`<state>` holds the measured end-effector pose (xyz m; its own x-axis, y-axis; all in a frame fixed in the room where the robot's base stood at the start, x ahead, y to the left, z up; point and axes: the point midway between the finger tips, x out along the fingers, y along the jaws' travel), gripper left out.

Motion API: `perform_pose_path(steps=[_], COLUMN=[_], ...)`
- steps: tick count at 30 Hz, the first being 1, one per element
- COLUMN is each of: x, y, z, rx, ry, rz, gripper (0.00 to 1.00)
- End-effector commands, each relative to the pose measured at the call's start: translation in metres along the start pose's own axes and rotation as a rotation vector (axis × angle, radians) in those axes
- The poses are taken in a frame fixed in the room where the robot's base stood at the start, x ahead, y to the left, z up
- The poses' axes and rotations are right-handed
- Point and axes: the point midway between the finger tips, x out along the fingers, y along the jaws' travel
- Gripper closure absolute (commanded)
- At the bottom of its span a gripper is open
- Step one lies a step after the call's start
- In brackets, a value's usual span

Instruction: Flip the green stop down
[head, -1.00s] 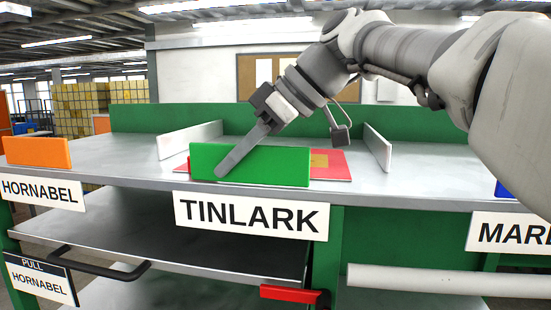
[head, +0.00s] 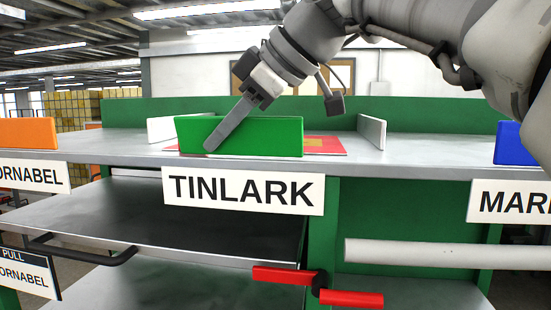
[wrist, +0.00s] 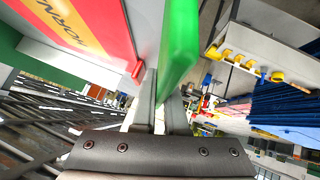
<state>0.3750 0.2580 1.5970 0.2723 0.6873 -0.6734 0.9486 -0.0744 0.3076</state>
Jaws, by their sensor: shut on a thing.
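The green stop (head: 262,137) is a long flat bar standing upright on its edge at the front of the steel bench top, above the TINLARK sign (head: 243,190). My gripper (head: 210,146) reaches down from above at the stop's left part, one finger across its front face. In the wrist view the green stop (wrist: 180,40) runs in between the two fingers of my gripper (wrist: 160,100), which is shut on it. The other finger is hidden behind the stop in the head view.
A red sheet with a yellow patch (head: 325,146) lies behind the stop, between white side guides (head: 371,131). An orange stop (head: 28,132) stands at left and a blue one (head: 512,144) at right. Red handles (head: 350,298) and a dark pull bar (head: 85,250) sit below.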

Motion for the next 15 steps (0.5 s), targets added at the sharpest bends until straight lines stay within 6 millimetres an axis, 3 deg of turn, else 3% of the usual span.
perform_pose_path(steps=[15], x=[0.007], y=[-0.021], z=[0.006], rx=[-0.34], ry=[0.004], rz=[0.341], gripper=[1.0])
